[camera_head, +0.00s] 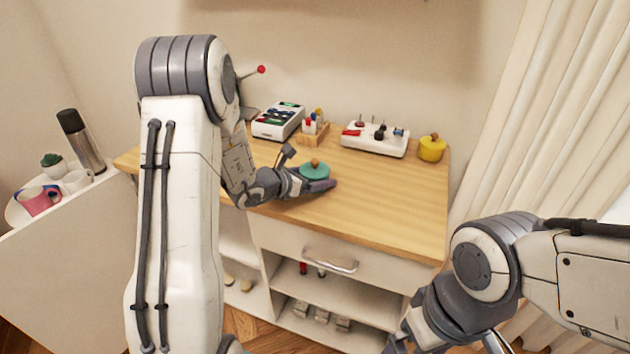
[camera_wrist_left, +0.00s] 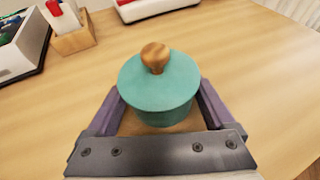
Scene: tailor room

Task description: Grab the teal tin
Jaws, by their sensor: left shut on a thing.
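The teal tin (camera_head: 315,171) is a round teal pot with a wooden knob on its lid, over the wooden table top. My left gripper (camera_head: 308,177) is around it, one finger on each side. In the left wrist view the tin (camera_wrist_left: 160,88) sits upright between the two fingers of the left gripper (camera_wrist_left: 160,108), which is shut on it. I cannot tell whether its base touches the table. My right gripper (camera_head: 440,340) is low at the right, in front of the table; its fingers are partly cut off by the frame edge.
A yellow tin (camera_head: 432,149) stands at the back right of the table (camera_head: 390,200). A white tray of small items (camera_head: 374,140), a wooden holder (camera_head: 314,134) and a white box (camera_head: 278,121) line the back. The table's right side is clear. A side shelf (camera_head: 70,240) holds cups and a flask.

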